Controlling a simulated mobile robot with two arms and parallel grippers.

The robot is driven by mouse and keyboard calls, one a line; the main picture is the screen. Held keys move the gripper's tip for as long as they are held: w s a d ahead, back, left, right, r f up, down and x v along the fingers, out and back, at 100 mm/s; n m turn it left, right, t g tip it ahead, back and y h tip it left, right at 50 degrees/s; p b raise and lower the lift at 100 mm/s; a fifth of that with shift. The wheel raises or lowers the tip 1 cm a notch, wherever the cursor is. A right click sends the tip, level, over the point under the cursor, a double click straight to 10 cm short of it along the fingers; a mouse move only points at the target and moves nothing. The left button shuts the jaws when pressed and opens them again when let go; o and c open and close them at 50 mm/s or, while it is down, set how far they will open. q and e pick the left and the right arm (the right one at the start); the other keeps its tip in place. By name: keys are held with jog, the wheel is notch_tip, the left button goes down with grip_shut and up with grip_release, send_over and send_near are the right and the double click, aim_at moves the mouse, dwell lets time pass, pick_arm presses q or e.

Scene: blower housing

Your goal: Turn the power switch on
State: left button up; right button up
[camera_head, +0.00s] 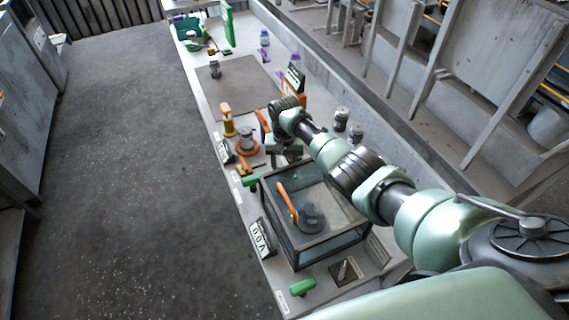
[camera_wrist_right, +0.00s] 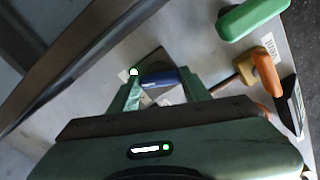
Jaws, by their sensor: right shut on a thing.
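My right gripper (camera_wrist_right: 163,88) reaches down to the bench, its green fingers on both sides of a blue piece (camera_wrist_right: 168,77) in the right wrist view. It is shut on this blue piece, which lies over a dark plate with a pale label beside it. I cannot tell for sure whether it is the power switch. In the head view my right gripper (camera_head: 284,150) is low over the bench, behind the glass-walled box, and the blue piece is hidden there. A metal plate with a small lever (camera_head: 346,270) sits at the bench's near end. My left gripper is not in view.
The glass-walled box (camera_head: 330,238) with an orange-handled part (camera_head: 288,202) stands close by. A green handle (camera_wrist_right: 253,15) and an orange part (camera_wrist_right: 265,72) lie near the gripper. A display (camera_head: 261,238) stands at the bench edge. The grey mat (camera_head: 240,85) has free room.

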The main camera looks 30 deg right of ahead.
jog(key=shift+w+d+r+m, duration=0.1)
jog(key=shift+w+r+m, duration=0.05)
jog(key=shift+m, duration=0.25)
jog(key=o, duration=1.1)
jog(key=shift+o, duration=1.3)
jog(key=shift+r, duration=3.85)
